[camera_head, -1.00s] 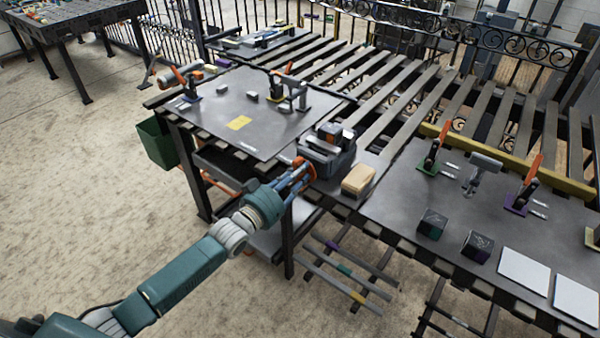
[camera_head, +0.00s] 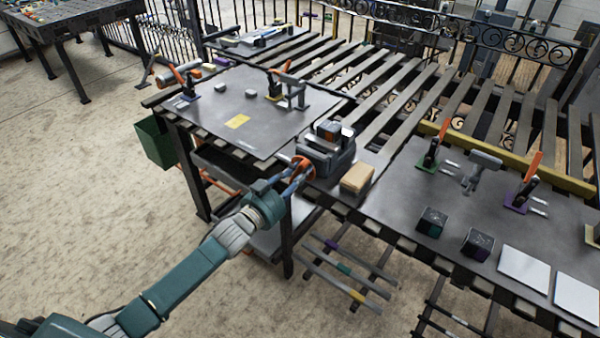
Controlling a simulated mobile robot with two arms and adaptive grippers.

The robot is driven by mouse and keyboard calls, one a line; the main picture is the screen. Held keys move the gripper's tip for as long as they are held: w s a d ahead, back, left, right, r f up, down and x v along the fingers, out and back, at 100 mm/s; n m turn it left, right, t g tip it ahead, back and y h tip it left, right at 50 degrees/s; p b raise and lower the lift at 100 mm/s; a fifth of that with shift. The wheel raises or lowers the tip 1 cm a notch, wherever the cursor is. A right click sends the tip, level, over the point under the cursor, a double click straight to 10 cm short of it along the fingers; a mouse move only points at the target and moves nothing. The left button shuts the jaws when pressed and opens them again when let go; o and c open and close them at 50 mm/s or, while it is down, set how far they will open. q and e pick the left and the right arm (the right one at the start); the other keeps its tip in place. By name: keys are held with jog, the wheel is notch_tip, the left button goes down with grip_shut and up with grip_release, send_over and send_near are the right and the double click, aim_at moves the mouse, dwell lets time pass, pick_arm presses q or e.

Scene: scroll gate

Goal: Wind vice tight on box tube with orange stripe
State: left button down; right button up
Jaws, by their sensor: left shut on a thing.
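The grey vice (camera_head: 326,152) stands at the front edge of the bench, between the two dark plates. The vice's orange handwheel (camera_head: 303,168) faces the front left. My left gripper (camera_head: 298,178) is at the handwheel, its fingers shut on the wheel's rim. The fingers partly cover the wheel. My right gripper is out of view.
A tan wooden block (camera_head: 357,178) lies just right of the vice. Toggle clamps with orange handles (camera_head: 432,150) stand on the right plate (camera_head: 400,200). Striped tubes (camera_head: 345,268) lie on a low rack under the bench. A green bin (camera_head: 155,142) hangs at the left.

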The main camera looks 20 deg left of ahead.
pick_arm(q)
jog(key=m+b, duration=0.1)
jog(key=m, duration=0.2)
jog(key=f+m, duration=0.1)
jog(key=m, duration=0.2)
jog(key=shift+d+b, duration=0.15)
jog(key=shift+b, duration=0.2)
jog(key=m+b, duration=0.1)
jog(key=m, duration=0.4)
jog(key=f+m+b, duration=0.1)
jog(key=m+b, duration=0.1)
jog(key=m, duration=0.3)
jog(key=m+b, duration=0.2)
jog(key=m, duration=0.3)
jog(key=shift+a+f, duration=0.2)
jog(key=shift+a, duration=0.1)
jog(key=m, duration=0.3)
jog(key=shift+w+a+b, duration=0.1)
jog(key=shift+a+b, duration=0.05)
jog(key=shift+b, duration=0.2)
jog(key=shift+a+f+m, duration=0.1)
jog(key=shift+m, duration=1.3)
